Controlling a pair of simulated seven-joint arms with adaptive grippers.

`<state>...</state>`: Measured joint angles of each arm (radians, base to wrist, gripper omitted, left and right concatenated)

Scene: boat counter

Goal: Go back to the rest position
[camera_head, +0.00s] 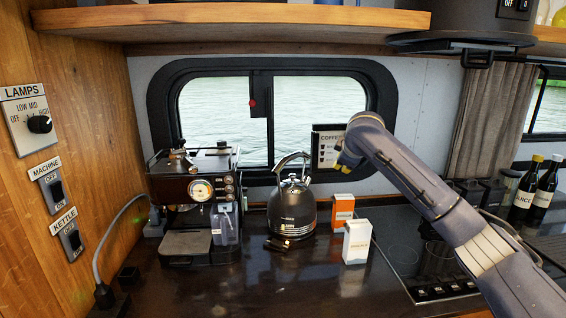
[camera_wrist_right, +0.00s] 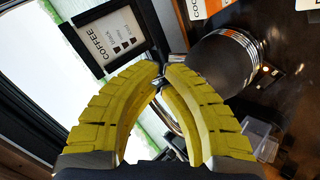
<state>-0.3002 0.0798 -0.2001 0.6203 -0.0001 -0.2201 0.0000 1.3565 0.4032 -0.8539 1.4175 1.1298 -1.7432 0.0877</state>
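My right arm comes in from the right in the head view. Its gripper (camera_head: 346,162) is in the air in front of the window's right side, to the right of and above the black kettle (camera_head: 290,212). In the right wrist view the yellow fingers (camera_wrist_right: 162,70) curve together with their tips about meeting, and nothing shows held between the tips. The kettle (camera_wrist_right: 222,65) appears beyond the fingers, with part of its handle seen behind them. My left gripper is not in view.
A coffee machine (camera_head: 196,205) stands left of the kettle. An orange-and-white box (camera_head: 342,212) and a white box (camera_head: 356,242) stand right of it. A coffee menu sign (camera_head: 328,148) hangs behind the gripper. A hob (camera_head: 425,262) and bottles (camera_head: 545,188) are at right. The front counter is clear.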

